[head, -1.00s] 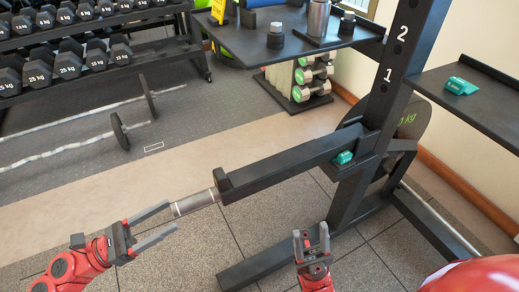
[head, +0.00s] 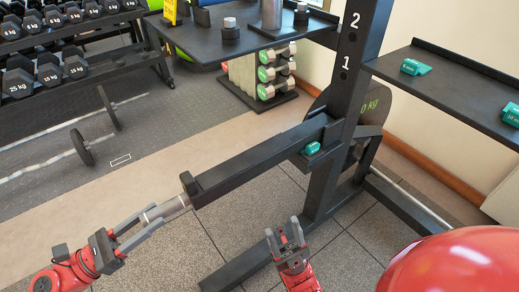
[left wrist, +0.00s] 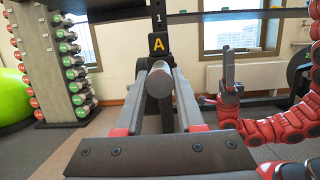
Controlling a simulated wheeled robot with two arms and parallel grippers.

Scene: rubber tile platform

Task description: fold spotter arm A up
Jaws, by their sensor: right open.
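Spotter arm A (head: 255,160) is a long black beam sticking out from the black upright, sloping toward the lower left in the head view, with a bare metal end (head: 166,209). In the left wrist view the metal end (left wrist: 160,88) points at the camera, below a yellow "A" label (left wrist: 157,44). My left gripper (head: 152,217) is open, with one finger on each side of the metal end; I cannot tell whether they touch it. My right gripper (head: 287,232) is open and empty, below the beam and apart from it.
The black upright (head: 350,80) carries numbers 1 and 2. Black shelves stand left (head: 245,42) and right (head: 450,90) of it. A small teal block (head: 312,148) sits by the beam's inner end. Dumbbell racks and barbells lie at the left. Floor beneath the beam is mostly clear.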

